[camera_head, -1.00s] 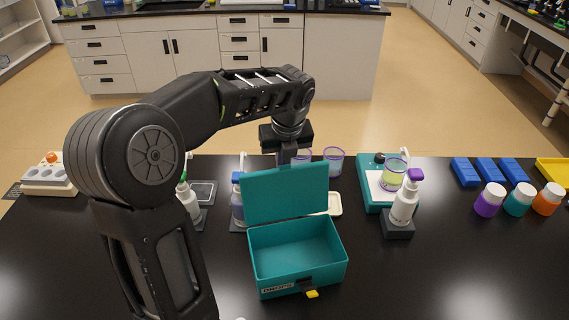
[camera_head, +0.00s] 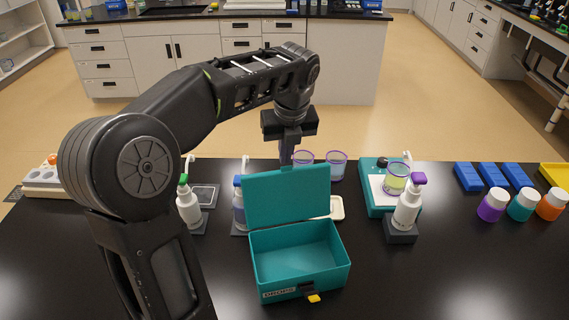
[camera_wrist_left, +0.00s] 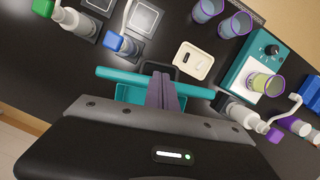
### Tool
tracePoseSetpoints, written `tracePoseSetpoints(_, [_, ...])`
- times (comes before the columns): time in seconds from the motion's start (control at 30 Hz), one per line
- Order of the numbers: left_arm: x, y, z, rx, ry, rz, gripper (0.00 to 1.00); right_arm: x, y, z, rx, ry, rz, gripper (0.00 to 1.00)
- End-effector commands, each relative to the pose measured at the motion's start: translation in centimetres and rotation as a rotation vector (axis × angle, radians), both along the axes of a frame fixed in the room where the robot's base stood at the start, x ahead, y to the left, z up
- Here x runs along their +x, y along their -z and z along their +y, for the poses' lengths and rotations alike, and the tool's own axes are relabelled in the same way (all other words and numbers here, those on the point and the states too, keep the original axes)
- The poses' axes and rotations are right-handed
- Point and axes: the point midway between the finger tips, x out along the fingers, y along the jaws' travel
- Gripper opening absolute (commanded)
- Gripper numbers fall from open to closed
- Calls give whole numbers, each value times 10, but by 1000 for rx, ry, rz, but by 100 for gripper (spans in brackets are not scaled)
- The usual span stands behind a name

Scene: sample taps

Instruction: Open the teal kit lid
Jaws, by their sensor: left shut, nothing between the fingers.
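The teal kit box (camera_head: 300,261) stands on the black table with its lid (camera_head: 288,197) raised, standing up at the back edge, leaning slightly back. The box looks empty inside and has a yellow latch (camera_head: 314,298) at its front. My left gripper (camera_head: 286,160) is shut and empty, pointing down just behind and above the lid's top edge. The lid hides part of what lies behind it. In the left wrist view the shut fingers (camera_wrist_left: 163,92) overlap the teal lid edge (camera_wrist_left: 115,74); I cannot tell whether they touch. My right gripper is not in view.
Dispenser bottles with a green top (camera_head: 188,207), a blue top (camera_head: 239,207) and a purple top (camera_head: 407,207) stand beside the box. Coloured jars (camera_head: 521,203) stand at right. The front right table is clear.

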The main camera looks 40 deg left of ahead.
Motion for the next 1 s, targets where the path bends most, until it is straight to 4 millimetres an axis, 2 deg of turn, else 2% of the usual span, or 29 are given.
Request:
tracePoseSetpoints(0.1, [-2,-17,-4,0,1,-2,0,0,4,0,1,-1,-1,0])
tracePoseSetpoints(0.27, [-5,-29,-6,0,1,-1,0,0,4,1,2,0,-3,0])
tracePoseSetpoints(1.0, [-5,-30,-6,0,1,2,0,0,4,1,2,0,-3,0])
